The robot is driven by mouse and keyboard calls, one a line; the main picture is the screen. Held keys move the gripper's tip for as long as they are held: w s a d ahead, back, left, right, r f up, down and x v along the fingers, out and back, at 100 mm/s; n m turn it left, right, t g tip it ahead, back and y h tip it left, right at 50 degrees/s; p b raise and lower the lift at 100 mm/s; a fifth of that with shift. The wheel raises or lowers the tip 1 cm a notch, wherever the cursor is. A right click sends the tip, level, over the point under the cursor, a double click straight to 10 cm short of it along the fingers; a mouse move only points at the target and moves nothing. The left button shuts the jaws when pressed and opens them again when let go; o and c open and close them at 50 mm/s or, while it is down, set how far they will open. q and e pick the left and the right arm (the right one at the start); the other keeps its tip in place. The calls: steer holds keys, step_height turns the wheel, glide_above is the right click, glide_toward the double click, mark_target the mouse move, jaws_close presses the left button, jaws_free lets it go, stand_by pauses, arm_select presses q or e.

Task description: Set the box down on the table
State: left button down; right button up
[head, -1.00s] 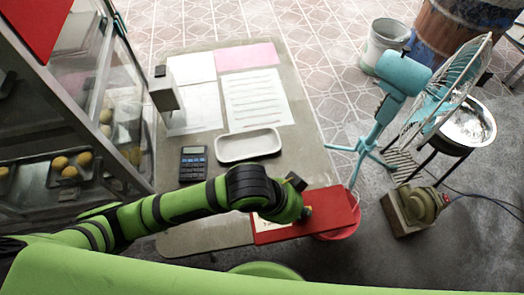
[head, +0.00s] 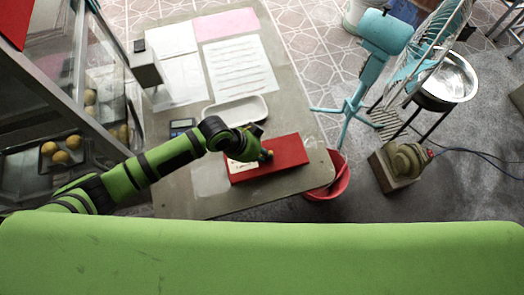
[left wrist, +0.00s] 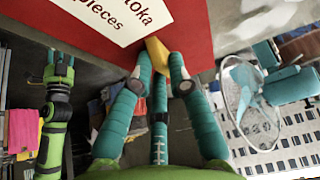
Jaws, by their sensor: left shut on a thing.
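The red box (head: 292,150) with a white lettered label is held by my left gripper (head: 264,155) over the front right part of the grey table (head: 185,200). I cannot tell whether it touches the table top. In the left wrist view the red box (left wrist: 190,22) fills the top, and the fingers of my left gripper (left wrist: 160,72) are shut at its edge by a yellow piece. My right gripper (left wrist: 60,68) shows small at the left of that view, away from the box, with its fingers apart.
A white tray (head: 238,112), a calculator (head: 181,127) and paper sheets (head: 240,68) lie behind the box. A red bucket (head: 330,180) stands below the table's right edge. A glass cabinet with buns (head: 62,150) is at the left. A turquoise stand (head: 358,100) is right of the table.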

arm_select(q)
steer(key=shift+f, duration=0.2)
steer(key=c, duration=1.2)
jaws_free()
steer(key=shift+r, duration=0.15)
steer(key=v, duration=1.2)
steer(key=shift+b, duration=0.45)
steer(key=shift+d, duration=0.1)
